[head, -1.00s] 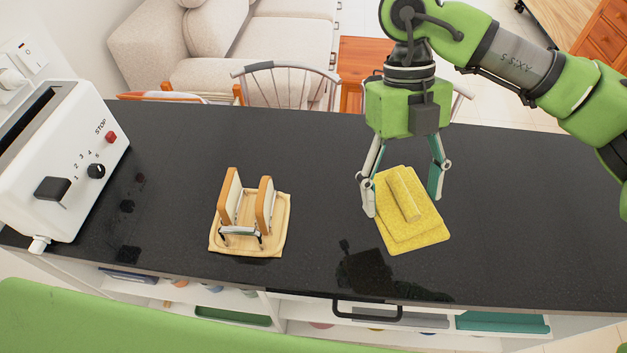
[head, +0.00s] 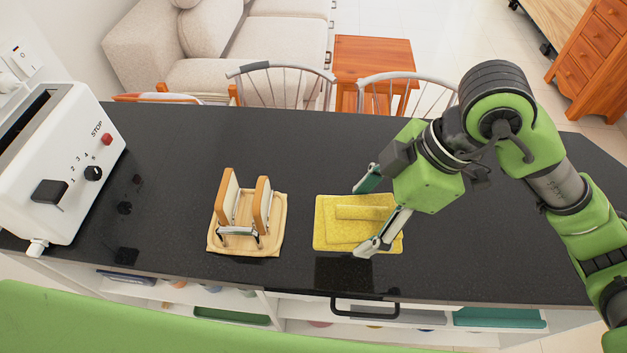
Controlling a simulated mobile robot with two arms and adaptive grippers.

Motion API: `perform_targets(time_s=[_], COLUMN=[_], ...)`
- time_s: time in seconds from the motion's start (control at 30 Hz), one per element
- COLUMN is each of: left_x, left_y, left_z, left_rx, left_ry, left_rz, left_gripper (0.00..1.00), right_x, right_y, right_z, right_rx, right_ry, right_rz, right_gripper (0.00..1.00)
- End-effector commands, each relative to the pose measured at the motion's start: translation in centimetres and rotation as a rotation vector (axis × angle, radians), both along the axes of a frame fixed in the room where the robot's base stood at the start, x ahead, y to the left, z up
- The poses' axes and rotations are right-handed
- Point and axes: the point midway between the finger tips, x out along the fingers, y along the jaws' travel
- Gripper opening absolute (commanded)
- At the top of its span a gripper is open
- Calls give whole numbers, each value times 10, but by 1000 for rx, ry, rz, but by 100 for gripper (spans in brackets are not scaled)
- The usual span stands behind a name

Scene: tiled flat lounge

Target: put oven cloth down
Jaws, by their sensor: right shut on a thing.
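The yellow oven cloth (head: 332,234) is folded flat with a raised fold along its middle. It is in the centre of the head view, over the black counter (head: 300,150). My right gripper (head: 362,216) comes in from the right, with one finger at the cloth's far side and one at its near side. It is shut on the cloth. A dark reflection shows on the counter just below the cloth, so it looks held slightly above the surface; the exact gap is hard to tell. My left gripper is not in view.
A wooden board (head: 215,245) with a toast rack and two bread slices stands left of the cloth. A white toaster (head: 60,165) is at the far left. Chairs (head: 280,80) stand behind the counter. The counter's right part is clear apart from my arm above it.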

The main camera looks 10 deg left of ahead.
Motion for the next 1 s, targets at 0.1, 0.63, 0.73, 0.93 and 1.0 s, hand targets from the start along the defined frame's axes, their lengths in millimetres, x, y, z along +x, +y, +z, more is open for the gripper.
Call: perform_targets(time_s=[0.1,0.63,0.73,0.93,1.0], left_x=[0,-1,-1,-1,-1], left_y=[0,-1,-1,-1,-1], left_z=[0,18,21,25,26], left_rx=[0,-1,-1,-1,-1], left_ry=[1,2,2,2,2], left_rz=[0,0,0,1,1], left_gripper=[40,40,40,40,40], right_x=[-1,59,71,87,90], right_y=[0,-63,-76,-92,-94], right_z=[0,-37,-56,-84,-88], right_rx=[1,-4,-3,-2,0], right_ry=[1,8,8,4,2], right_rz=[-31,-40,-36,-33,-32], right_gripper=[48,48,48,48,48])
